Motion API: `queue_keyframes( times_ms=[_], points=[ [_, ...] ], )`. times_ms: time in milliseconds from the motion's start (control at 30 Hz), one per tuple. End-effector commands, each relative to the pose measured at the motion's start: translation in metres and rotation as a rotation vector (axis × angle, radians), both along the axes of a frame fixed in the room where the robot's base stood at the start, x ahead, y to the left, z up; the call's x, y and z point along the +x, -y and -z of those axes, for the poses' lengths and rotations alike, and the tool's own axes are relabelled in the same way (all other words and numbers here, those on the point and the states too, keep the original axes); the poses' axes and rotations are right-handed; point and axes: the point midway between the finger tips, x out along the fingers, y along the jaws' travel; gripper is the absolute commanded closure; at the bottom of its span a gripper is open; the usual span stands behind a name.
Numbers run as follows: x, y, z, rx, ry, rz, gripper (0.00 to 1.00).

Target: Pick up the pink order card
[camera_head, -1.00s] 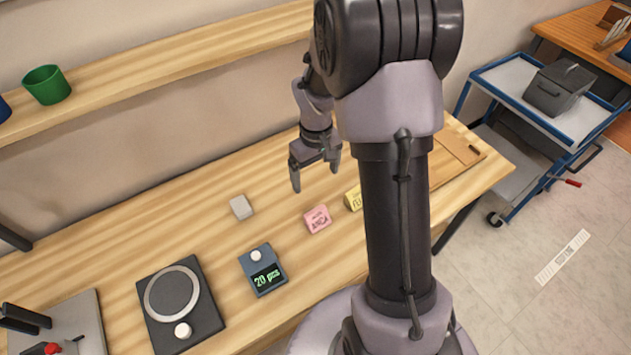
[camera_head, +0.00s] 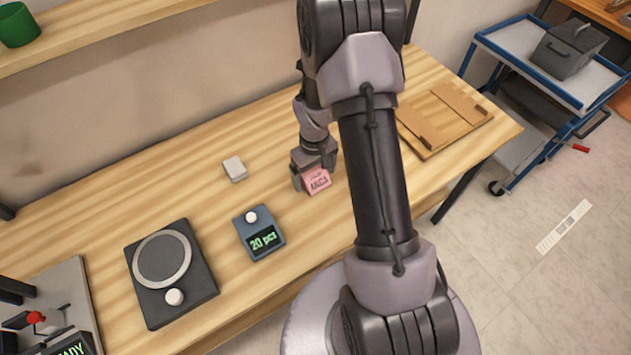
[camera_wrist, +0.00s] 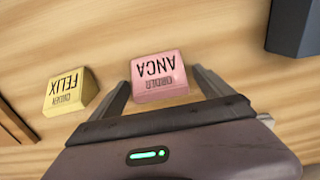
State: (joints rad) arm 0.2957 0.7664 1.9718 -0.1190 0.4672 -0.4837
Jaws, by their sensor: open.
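The pink order card (camera_head: 317,181) is a small wedge-shaped block marked "ANCA" on the wooden table. In the wrist view the pink card (camera_wrist: 158,76) sits between the two fingers of my gripper (camera_wrist: 158,88). In the head view my gripper (camera_head: 314,178) is down at the card, with a finger to each side. The jaws are open and the card still rests on the table. The arm partly hides the card's far side in the head view.
A yellow card (camera_wrist: 70,92) marked "FELIX" stands beside the pink one in the wrist view. A blue counter reading "20 pcs" (camera_head: 259,232), a pale block (camera_head: 235,168) and a dark device with a round plate (camera_head: 170,272) are left on the table. A wooden board (camera_head: 445,118) lies right.

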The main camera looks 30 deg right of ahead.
Motion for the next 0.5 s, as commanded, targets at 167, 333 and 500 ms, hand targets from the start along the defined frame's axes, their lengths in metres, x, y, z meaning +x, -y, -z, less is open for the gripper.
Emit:
queue_keyframes(
  times_ms=[167, 333, 500],
  points=[
    [0.0003, 0.0001, -0.0025, 0.0, 0.001, 0.0, 0.21],
    [0.0002, 0.0001, -0.0026, 0.0, 0.0, 0.001, 0.54],
    [0.0003, 0.0001, -0.0026, 0.0, 0.0, 0.001, 0.75]
  ],
)
